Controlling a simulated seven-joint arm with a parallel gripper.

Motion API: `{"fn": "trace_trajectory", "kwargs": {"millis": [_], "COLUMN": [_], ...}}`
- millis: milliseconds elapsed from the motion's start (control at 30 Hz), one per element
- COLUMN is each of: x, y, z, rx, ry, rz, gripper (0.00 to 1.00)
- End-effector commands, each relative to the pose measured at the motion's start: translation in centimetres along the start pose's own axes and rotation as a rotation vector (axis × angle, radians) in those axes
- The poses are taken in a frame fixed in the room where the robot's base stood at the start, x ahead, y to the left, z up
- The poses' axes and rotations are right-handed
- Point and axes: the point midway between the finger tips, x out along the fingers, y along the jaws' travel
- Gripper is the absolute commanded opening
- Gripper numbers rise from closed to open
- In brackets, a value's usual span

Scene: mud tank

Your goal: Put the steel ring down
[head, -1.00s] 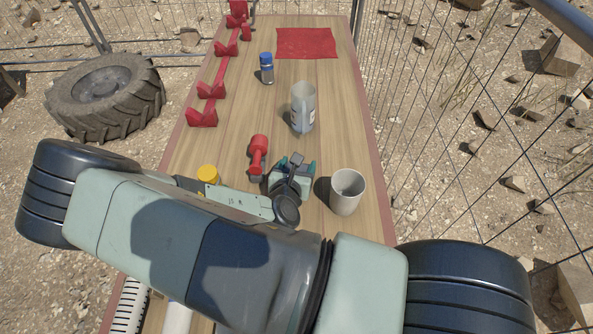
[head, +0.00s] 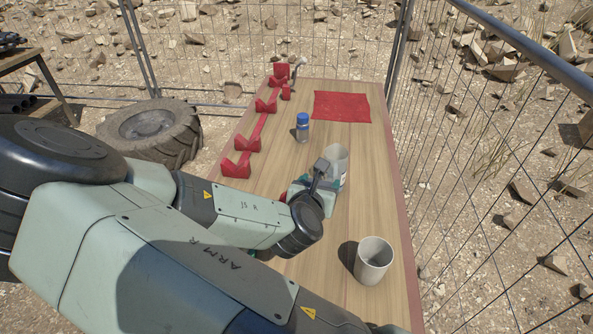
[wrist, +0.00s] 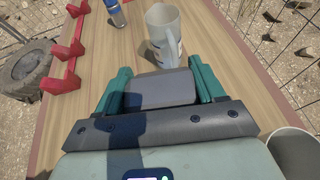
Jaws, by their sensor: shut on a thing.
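My gripper (head: 314,200) is over the middle of the table, beside the jug. In the wrist view its two teal fingers (wrist: 161,76) stand apart on either side of a plain grey piece (wrist: 165,90), which appears to be the steel ring. It is gripped between them; no hole shows from this angle.
A grey jug (head: 337,160) stands just beyond the gripper. A grey cup (head: 373,262) stands at front right, a blue-capped bottle (head: 302,130) farther back. A red cloth (head: 342,107) lies at the back; a red rack (head: 258,130) runs along the left. Wood right of the jug is clear.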

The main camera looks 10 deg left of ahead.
Motion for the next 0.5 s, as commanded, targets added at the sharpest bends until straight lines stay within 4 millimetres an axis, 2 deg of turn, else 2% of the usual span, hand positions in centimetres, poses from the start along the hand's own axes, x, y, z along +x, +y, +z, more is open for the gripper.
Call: {"fn": "trace_trajectory", "kwargs": {"millis": [167, 267, 400, 500], "x": [4.0, 7.2, 12.6, 16.1], "y": [3.4, 5.8, 9.6, 11.6], "z": [0.4, 1.1, 3.3, 5.5], "rx": [-0.027, -0.051, -0.096, -0.128], "ry": [-0.005, -0.006, -0.010, -0.011], "rz": [0.077, 0.141, 0.259, 0.342], "gripper": [0.26, 0.26, 0.26, 0.26]}}
